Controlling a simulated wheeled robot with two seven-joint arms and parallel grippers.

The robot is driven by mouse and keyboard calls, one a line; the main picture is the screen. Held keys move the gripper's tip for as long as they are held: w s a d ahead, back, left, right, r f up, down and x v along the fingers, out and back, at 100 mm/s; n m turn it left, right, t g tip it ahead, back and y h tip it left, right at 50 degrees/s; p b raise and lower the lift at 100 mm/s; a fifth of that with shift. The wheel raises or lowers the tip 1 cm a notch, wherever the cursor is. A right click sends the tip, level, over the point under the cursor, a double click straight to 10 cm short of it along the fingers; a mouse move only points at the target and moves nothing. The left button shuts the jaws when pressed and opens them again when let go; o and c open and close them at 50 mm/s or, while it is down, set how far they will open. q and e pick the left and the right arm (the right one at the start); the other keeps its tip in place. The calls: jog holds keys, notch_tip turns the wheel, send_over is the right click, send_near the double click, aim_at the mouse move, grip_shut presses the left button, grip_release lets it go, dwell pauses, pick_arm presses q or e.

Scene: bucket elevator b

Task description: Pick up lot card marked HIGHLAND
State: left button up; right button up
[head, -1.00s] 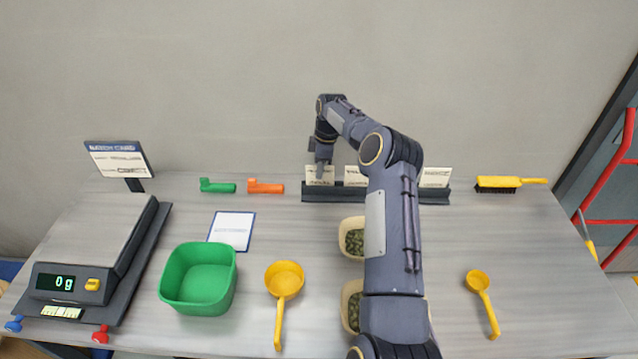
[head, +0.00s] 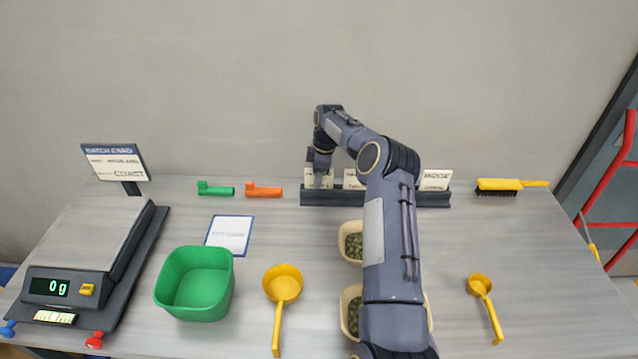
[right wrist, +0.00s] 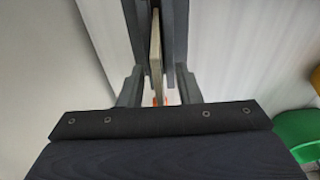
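A dark card rack (head: 432,199) stands at the back of the table with pale lot cards in it. The leftmost card (head: 326,182) is partly hidden by my right gripper (head: 319,180), and I cannot read its name. A second card (head: 351,181) is partly behind my right arm. The right card (head: 437,177) seems to read RIDGE. In the right wrist view, a thin card edge (right wrist: 156,55) stands between the two fingers of my right gripper (right wrist: 158,92). The fingers are open, with a gap on each side of the card. My left gripper is not in view.
A scale (head: 75,285) with a batch card sign (head: 115,162) is at left. Seed bins (head: 350,240) sit under my right arm.

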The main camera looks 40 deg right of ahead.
jog(key=shift+c, duration=0.3)
grip_shut()
